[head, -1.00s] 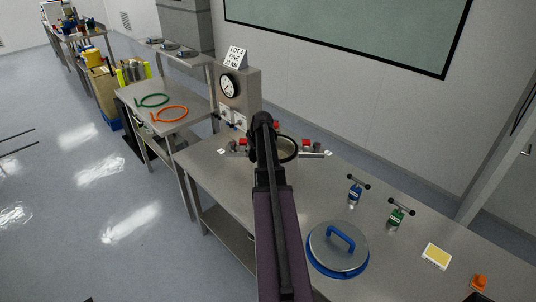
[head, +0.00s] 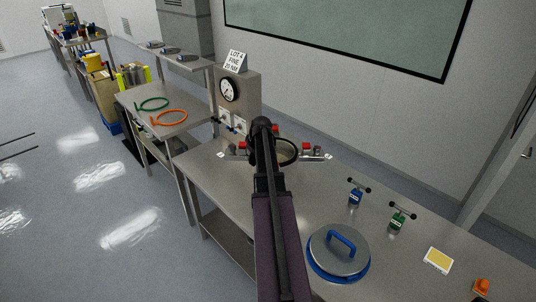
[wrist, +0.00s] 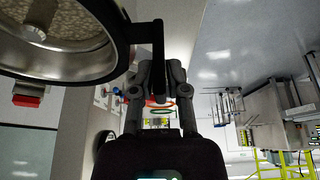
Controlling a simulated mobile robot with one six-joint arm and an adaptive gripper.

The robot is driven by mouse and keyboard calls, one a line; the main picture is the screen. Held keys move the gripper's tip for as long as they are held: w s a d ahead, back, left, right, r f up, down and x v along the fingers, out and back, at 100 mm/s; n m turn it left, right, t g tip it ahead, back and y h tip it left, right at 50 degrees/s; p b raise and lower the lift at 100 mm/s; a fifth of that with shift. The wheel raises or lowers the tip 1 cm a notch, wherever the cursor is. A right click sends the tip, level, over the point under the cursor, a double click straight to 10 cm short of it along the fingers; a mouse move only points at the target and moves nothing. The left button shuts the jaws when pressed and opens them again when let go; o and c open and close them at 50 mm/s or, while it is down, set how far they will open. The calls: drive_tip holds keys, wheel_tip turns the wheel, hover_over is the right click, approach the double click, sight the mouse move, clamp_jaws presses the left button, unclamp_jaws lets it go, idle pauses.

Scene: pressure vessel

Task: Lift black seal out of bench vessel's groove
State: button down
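The black seal (wrist: 122,28) is a dark ring at the upper left of the wrist view, with a bar-like tab (wrist: 158,45) at its side. My gripper (wrist: 160,80) has its fingers closed together on this tab. Inside the ring I see the bench vessel's metal wall (wrist: 92,66) and a speckled beige bottom. In the head view the seal (head: 297,152) shows as a dark ring at the vessel's mouth, beside my gripper (head: 262,128), which partly hides it. I cannot tell how much gap there is between seal and groove.
Red-marked clamps (head: 306,146) stand around the vessel. A gauge box (head: 238,92) stands behind. Green (head: 152,103) and orange rings (head: 169,117) lie on the left table.

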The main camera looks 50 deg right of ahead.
drive_tip(key=shift+r, duration=0.1)
idle(0.5)
wheel_tip(320, 180, up, 10)
drive_tip(key=p, duration=1)
idle(0.7)
